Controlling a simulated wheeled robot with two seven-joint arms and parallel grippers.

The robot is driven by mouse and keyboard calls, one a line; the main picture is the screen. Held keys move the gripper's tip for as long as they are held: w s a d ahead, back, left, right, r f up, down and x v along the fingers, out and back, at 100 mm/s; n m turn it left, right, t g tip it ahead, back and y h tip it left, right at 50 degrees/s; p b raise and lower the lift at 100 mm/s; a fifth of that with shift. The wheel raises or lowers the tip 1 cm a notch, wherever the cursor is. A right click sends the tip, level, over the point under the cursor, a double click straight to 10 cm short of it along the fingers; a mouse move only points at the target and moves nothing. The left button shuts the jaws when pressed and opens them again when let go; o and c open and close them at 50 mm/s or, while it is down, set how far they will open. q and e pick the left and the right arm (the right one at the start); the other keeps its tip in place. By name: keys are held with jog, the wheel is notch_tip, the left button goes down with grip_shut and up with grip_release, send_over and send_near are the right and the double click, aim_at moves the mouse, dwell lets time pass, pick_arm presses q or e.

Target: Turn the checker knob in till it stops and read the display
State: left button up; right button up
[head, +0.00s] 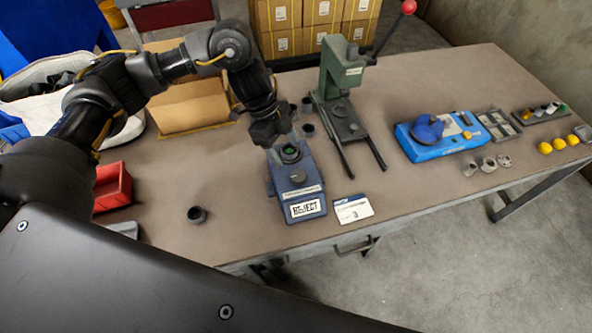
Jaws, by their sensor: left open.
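A blue bench device (305,189) stands at the front middle of the table, with a lettered strip and a white panel (305,208) that appears to read REJECT. A dark round part with a green centre (290,152) is on its top; I cannot tell whether this is the knob. My left gripper (277,138) points down at the device's back end, just behind the round part. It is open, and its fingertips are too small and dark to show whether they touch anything. My right gripper is out of view.
A green lever press (342,82) stands close behind on the right. A white card (353,208) lies beside the device. A dark ring (197,215) and red bin (112,187) are to the left. A bright blue unit (434,142) is at the right. The front-right table is mostly clear.

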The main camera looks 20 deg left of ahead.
aim_at(298, 175)
pick_arm(q)
jog(key=x, duration=0.9)
jog(key=shift+f+p, duration=0.1)
jog(key=shift+p, duration=0.2)
